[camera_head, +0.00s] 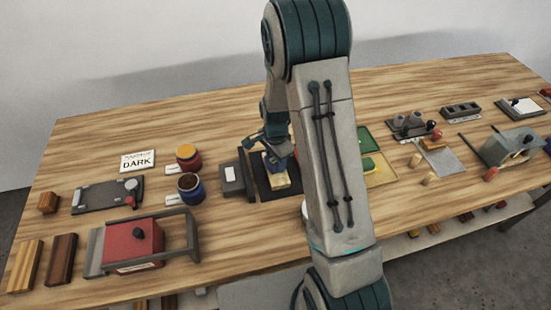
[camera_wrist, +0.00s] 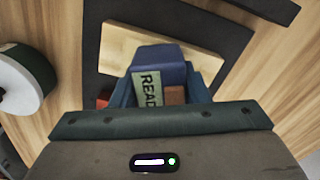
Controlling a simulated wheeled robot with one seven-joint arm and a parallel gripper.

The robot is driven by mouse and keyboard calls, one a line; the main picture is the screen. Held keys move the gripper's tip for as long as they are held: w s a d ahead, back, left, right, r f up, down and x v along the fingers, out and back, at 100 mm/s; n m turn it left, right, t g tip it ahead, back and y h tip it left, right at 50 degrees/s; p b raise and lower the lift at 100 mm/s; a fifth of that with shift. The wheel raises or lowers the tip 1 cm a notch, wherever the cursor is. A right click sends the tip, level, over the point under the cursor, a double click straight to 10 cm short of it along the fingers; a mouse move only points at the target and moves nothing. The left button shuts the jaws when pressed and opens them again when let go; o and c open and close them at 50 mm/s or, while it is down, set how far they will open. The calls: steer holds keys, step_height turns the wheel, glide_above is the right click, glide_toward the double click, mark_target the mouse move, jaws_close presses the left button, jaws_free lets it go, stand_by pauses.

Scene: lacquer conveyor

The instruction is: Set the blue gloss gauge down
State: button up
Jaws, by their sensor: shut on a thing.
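The blue gloss gauge (camera_wrist: 160,55) is between the fingers of my gripper (camera_wrist: 164,92) in the wrist view. It has a pale label with the letters READ and a small brown patch. My gripper is shut on it. A pale wood block (camera_wrist: 118,45) lies just beyond and under the gauge, on a dark mat (camera_wrist: 91,35). In the head view my gripper (camera_head: 276,148) points down over the pale block (camera_head: 279,182). I cannot tell whether the gauge touches the block. My arm hides part of the table to the right.
A dark grey box (camera_head: 233,180) stands left of the mat. Yellow-red (camera_head: 188,156) and blue (camera_head: 191,188) pots stand further left, near a DARK sign (camera_head: 138,161). A red box in a grey frame (camera_head: 133,243) is at front left. Green and yellow trays (camera_head: 378,174) lie right of my arm.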

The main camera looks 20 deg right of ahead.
steer(key=shift+f, duration=0.1)
steer(key=o, duration=1.2)
steer(key=shift+c, duration=0.2)
step_height(320, 180, up, 12)
steer(key=b, duration=0.2)
steer(key=s+r+n+t, duration=0.1)
steer(key=s+r+n, duration=0.5)
steer(key=s, duration=0.4)
steer(key=s+r+n+t, duration=0.2)
steer(key=s+r+n, duration=0.4)
steer(key=s, duration=0.5)
steer(key=shift+n+t+p, duration=0.3)
steer(key=shift+n, duration=0.6)
